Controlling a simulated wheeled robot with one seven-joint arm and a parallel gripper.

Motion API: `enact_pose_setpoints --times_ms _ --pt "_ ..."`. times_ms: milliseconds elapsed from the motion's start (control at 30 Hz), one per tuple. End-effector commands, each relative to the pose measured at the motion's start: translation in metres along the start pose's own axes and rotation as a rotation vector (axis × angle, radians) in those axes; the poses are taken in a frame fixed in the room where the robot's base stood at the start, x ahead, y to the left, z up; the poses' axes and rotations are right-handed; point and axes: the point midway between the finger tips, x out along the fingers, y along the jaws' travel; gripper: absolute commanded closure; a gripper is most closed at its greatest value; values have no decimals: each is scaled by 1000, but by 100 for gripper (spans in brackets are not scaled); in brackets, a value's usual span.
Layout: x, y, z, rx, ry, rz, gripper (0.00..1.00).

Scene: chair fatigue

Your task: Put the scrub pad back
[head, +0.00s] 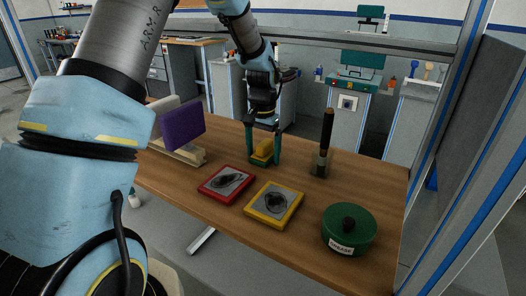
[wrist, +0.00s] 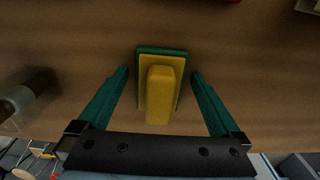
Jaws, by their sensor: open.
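The likely scrub pad, a yellow block with a raised yellow grip on a green base (head: 262,152), lies on the wooden table (head: 310,235). My gripper (head: 264,161) points down over it, with one green finger on each side. In the wrist view the pad (wrist: 160,95) sits between the spread fingers of my gripper (wrist: 159,75), with a gap visible on both sides. The gripper is open and holds nothing.
A wooden rack (head: 187,154) with a purple panel (head: 182,124) and a pale one stands left. A red-framed tray (head: 226,184) and a yellow-framed tray (head: 274,205) lie in front. A green lidded tin (head: 349,230) and a dark-handled brush (head: 324,145) stand right.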

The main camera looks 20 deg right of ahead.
Motion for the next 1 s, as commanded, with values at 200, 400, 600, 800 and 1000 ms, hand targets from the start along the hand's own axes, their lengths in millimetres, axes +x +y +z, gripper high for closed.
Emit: enact_pose_setpoints --times_ms 200,400,600,800,1000 --pt "-4 0 0 0 1 0 0" --pt "-28 0 -1 -1 4 -1 0" --pt "-72 0 -1 -1 6 -2 0" --pt "-106 0 -1 0 4 -1 0" --pt "-121 0 0 0 1 0 0"
